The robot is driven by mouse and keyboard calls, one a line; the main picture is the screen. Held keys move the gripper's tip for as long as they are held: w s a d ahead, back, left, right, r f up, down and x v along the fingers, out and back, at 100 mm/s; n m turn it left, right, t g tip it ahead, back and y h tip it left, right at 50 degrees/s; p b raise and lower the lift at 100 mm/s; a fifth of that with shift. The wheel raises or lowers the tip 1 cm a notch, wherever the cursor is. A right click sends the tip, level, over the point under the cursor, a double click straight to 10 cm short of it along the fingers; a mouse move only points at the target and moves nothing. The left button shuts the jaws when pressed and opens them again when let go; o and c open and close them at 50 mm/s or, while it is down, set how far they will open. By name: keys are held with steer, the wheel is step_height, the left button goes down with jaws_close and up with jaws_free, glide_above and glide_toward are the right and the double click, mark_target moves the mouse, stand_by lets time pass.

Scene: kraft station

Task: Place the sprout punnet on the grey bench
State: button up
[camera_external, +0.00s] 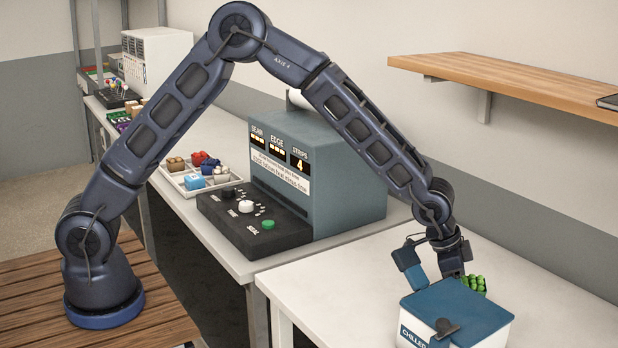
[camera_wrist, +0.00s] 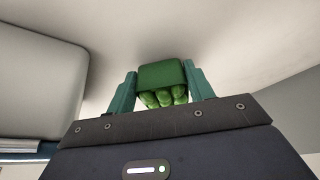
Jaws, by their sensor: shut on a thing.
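A small green punnet with round green sprouts (camera_wrist: 163,76) is between the two teal fingers of my gripper (camera_wrist: 162,84) in the wrist view. The fingers touch it on both sides. In the external view my gripper (camera_external: 437,272) is low over the right-hand pale table, at the back of a blue-lidded box marked CHILLED. The green sprouts (camera_external: 474,284) show just past the box's far edge; the box hides their lower part. Whether the punnet touches the table is not clear. A light grey bench (camera_external: 215,240) runs along the left and middle.
The blue-lidded box (camera_external: 462,308) stands close in front of my gripper. A sealing machine (camera_external: 330,165) and a white tray of small goods (camera_external: 175,182) stand on the light grey bench. A wooden shelf (camera_external: 510,82) juts from the wall at upper right. The pale table (camera_external: 350,285) is clear left of the box.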

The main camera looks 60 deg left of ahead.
steer(key=shift+f, duration=0.5)
steer(key=o, duration=1)
steer(key=shift+f, duration=0.1)
steer(key=shift+c, duration=0.2)
steer(key=v, duration=1.1)
steer(key=s+a+r+n+t+y, duration=0.15)
steer(key=s+a+r, duration=0.25)
steer(key=a+r, duration=0.9)
steer(key=s+a+r+n+y, duration=0.1)
steer(key=s+a+r, duration=0.3)
steer(key=s+a, duration=0.6)
steer(key=s+a+r+n+y, duration=0.1)
steer(key=s+a+r+n, duration=0.2)
steer(key=s+a, duration=0.7)
steer(key=a+n, duration=0.1)
steer(key=a, duration=0.5)
steer(key=shift+s+a+r, duration=0.15)
steer(key=shift+s+r, duration=0.1)
steer(key=shift+r, duration=0.15)
steer(key=shift+o, duration=0.5)
steer(key=s+a+f+n, duration=0.1)
steer(key=s+a, duration=0.2)
steer(key=s, duration=0.4)
steer(key=s+a+f+n, duration=0.1)
steer(key=s+a, duration=0.2)
steer(key=s, duration=0.3)
steer(key=shift+s+a, duration=0.35)
steer(key=shift+a, duration=0.05)
